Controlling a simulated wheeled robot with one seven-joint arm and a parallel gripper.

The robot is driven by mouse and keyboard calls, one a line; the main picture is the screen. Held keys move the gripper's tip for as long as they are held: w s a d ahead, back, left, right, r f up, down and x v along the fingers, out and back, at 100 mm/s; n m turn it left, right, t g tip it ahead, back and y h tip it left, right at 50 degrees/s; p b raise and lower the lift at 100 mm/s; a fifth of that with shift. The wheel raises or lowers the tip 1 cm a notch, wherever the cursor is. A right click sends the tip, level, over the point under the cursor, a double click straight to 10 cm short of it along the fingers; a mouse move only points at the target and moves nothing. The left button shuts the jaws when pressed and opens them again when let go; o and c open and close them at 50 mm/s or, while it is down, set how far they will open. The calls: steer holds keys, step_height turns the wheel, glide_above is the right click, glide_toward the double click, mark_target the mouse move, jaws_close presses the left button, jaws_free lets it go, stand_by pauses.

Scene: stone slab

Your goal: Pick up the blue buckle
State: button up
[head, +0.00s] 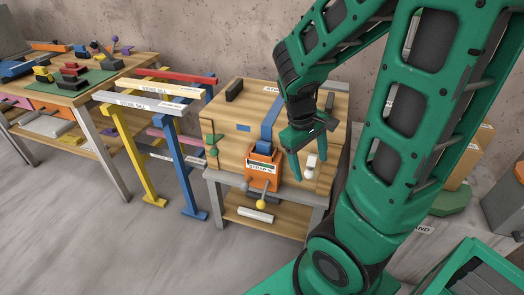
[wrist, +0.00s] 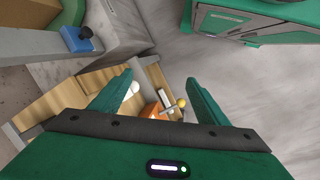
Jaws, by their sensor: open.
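I cannot tell which of these, if either, is the buckle. My gripper (head: 288,160) hangs over the bench, its green fingers apart and empty, just right of the orange box in the picture. In the wrist view my gripper (wrist: 154,90) is open, with part of the orange box (wrist: 153,110) visible between the fingers.
A blue block with a dark knob (wrist: 76,40) sits on a grey surface in the wrist view. Yellow and blue stands (head: 160,130) are left of the bench. A yellow ball-ended lever (head: 261,203) sticks out in front. Open floor (head: 90,240) lies at front left.

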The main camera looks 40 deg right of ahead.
steer(key=w+f+n+h, duration=0.3)
steer(key=w+f+n, duration=0.2)
steer(key=n+t+h, duration=0.5)
steer(key=n+t, duration=0.4)
steer(key=n, duration=1)
glide_toward(262, 145)
steer(key=shift+x, duration=4.75)
steer(key=shift+r, duration=0.1)
steer(key=shift+c, duration=0.4)
steer(key=c, duration=1.1)
